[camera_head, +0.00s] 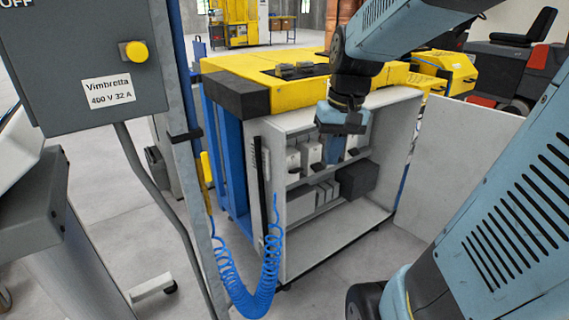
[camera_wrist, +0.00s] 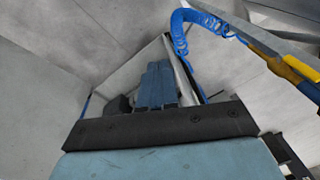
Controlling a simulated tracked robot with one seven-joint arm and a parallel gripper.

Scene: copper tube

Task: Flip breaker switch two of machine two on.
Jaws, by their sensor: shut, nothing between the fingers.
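A machine (camera_head: 225,65) with a yellow top and an open grey cabinet (camera_head: 320,235) stands in the middle of the head view. White breaker units (camera_head: 311,153) with dark parts sit in a row on its upper shelf. My gripper (camera_head: 333,150) points down in front of this row and hides part of it. In the wrist view its blue fingers (camera_wrist: 157,70) are together, with nothing between them. I cannot tell whether they touch a breaker. The individual switch positions and any machine number are too small to read.
The cabinet door (camera_head: 465,150) stands open at right. A coiled blue hose (camera_head: 245,290) hangs at left by a post. A grey box (camera_head: 85,65) with a yellow knob is at upper left.

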